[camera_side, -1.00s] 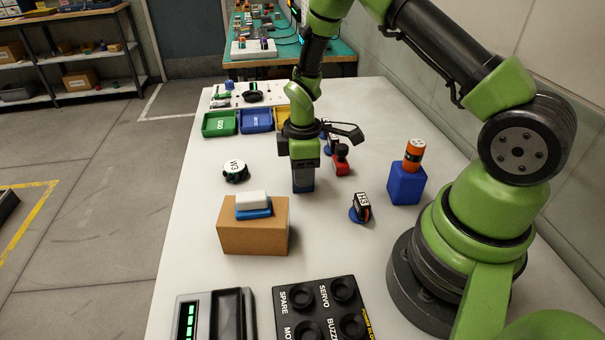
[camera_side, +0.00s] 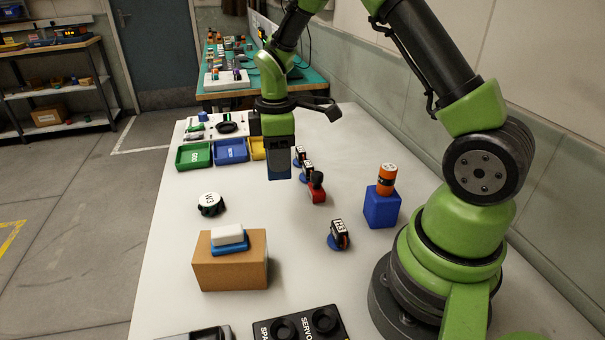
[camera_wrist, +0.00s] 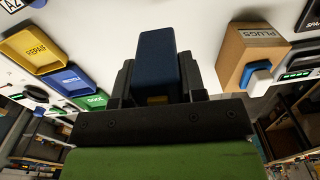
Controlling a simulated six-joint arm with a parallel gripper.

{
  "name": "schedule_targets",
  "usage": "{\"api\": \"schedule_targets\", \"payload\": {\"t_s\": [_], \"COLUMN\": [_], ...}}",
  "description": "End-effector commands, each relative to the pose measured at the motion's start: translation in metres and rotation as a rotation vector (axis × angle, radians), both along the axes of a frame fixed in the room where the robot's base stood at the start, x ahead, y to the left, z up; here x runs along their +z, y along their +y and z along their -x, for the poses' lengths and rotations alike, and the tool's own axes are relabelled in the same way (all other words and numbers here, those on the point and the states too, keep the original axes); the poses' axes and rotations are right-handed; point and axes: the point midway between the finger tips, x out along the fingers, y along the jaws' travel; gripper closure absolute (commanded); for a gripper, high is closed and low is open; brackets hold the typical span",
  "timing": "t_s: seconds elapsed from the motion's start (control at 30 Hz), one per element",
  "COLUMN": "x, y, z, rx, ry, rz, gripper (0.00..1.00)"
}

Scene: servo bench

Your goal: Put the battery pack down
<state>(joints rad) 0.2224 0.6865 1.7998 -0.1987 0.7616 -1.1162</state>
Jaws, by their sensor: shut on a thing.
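The dark blue block (camera_wrist: 160,58), which I take to be the battery pack, sticks out from between my jaws. My gripper (camera_side: 279,158) is shut on it and points down above the white table. In the side view its lower end (camera_side: 280,173) shows below my jaws, with the red-based part to its right. It appears clear of the table top, but the exact gap is hard to judge. In the wrist view my gripper (camera_wrist: 158,90) grips the block along its sides. Its far end is free, and its inner part is hidden by my jaws.
Green (camera_side: 194,155), blue (camera_side: 231,151) and yellow (camera_side: 257,149) trays stand behind to the left. A red-based part (camera_side: 317,188) is close on the right. Nearer are a round M3 part (camera_side: 210,204), a cardboard box (camera_side: 231,264), an H3 part (camera_side: 339,234) and a blue stand (camera_side: 381,208).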

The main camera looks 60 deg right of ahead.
Motion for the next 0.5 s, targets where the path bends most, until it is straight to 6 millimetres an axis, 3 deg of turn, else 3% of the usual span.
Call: {"api": "schedule_targets", "payload": {"t_s": [0.23, 0.4, 0.5], "x": [0.003, 0.003, 0.004], "y": [-0.108, -0.184, -0.213], "z": [-0.011, 0.007, 0.019], "rx": [-0.309, -0.524, -0.614], "ry": [0.000, 0.001, 0.000], "rz": [0.003, 0.003, 0.001], "gripper": [0.88, 0.88, 0.88]}}
